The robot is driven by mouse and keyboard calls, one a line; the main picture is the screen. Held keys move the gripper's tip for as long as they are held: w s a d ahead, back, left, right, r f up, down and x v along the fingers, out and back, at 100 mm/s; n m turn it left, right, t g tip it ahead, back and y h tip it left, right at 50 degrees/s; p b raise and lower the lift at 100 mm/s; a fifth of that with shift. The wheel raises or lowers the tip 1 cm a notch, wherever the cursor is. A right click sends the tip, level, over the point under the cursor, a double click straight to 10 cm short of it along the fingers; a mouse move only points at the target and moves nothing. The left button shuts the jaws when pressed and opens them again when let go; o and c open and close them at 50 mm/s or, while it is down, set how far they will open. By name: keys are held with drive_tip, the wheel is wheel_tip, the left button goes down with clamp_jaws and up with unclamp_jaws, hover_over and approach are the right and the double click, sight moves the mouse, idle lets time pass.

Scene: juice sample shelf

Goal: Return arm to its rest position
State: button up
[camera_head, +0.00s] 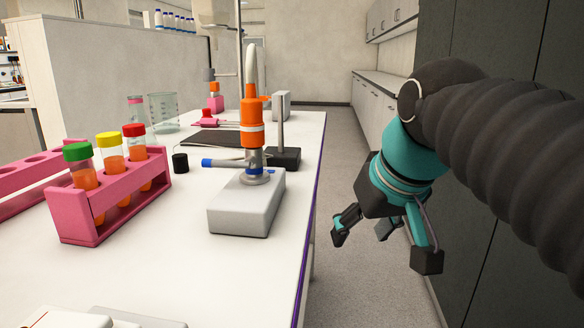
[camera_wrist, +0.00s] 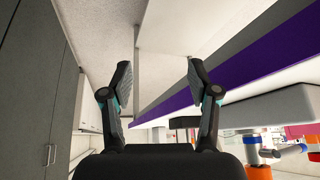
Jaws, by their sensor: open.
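My gripper (camera_head: 388,236) hangs at the end of my arm to the right of the bench, over the aisle, in the head view. Its fingers are spread, with nothing between them. In the wrist view my gripper (camera_wrist: 160,82) also shows two fingers apart and empty. The purple bench edge (camera_wrist: 230,78) runs to the right of the fingers there. My gripper is apart from the bench and from the things on it.
A pink rack (camera_head: 75,222) holds tubes with green, yellow and red caps on the white bench (camera_head: 215,270). A grey-based burner (camera_head: 245,212) stands near the bench's right edge. Dark cabinets (camera_head: 500,50) line the right side. The aisle floor (camera_head: 345,190) is clear.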

drive_tip(key=s+d+f+m, duration=0.1)
drive_tip(key=s+d+f, duration=0.1)
drive_tip(key=f, duration=0.4)
drive_tip(key=s+d+f+h, duration=0.1)
drive_tip(key=s+f, duration=0.2)
drive_tip(key=f, duration=0.4)
drive_tip(key=s+d+f+m, duration=0.1)
drive_tip(key=s+d+f, duration=0.1)
drive_tip(key=f, duration=0.4)
drive_tip(key=shift+s+d+f+m+h, duration=0.3)
drive_tip(key=shift+s+d+h, duration=0.1)
drive_tip(key=shift+s, duration=0.35)
